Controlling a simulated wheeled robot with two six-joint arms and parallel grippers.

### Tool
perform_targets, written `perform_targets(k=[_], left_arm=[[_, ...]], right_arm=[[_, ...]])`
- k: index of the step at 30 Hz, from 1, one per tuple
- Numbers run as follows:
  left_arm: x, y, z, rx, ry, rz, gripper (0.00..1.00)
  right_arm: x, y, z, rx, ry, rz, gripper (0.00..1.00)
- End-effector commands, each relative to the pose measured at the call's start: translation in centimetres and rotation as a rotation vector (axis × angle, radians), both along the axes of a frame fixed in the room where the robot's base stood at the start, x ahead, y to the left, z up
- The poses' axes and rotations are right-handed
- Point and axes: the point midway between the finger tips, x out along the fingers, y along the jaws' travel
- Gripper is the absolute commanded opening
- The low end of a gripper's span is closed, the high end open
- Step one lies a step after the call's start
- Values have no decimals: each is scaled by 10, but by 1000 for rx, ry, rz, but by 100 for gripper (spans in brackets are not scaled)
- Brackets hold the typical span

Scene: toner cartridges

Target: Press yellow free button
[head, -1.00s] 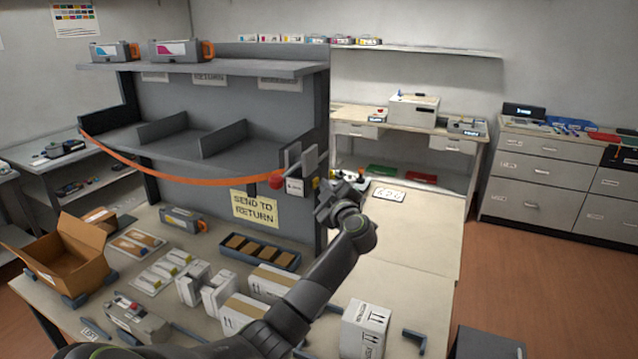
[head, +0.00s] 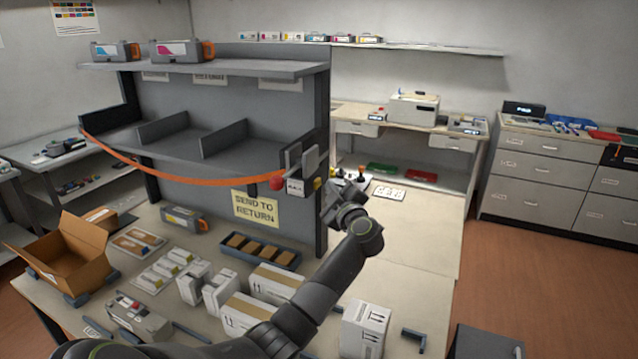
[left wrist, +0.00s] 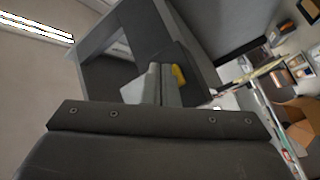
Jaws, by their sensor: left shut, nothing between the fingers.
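A small yellow button (head: 317,184) sits at the right end post of the grey shelf unit, beside a white labelled box (head: 296,187). In the left wrist view the yellow piece (left wrist: 179,74) shows just right of the finger ends. My left gripper (head: 331,197) is shut and empty, just right of and slightly below the button in the head view. The wrist view shows the shut fingers (left wrist: 158,84) pointing toward the grey post; I cannot tell whether they touch the button. My right gripper is not in view.
An orange strap (head: 180,177) spans the shelf front to a red knob (head: 277,183) left of the white box. Cartons (head: 277,281) and a dark divided tray (head: 260,251) stand on the bench under my arm.

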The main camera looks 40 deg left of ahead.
Motion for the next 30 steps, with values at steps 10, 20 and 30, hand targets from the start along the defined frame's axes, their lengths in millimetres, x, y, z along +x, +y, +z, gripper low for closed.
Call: perform_targets(k=[10,20,30], left_arm=[[1,-3,0,-1,0,-1,0],[9,-34,0,-3,1,-3,0],[12,-49,0,1,1,0,0]], right_arm=[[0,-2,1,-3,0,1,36],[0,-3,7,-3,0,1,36],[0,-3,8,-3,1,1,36]])
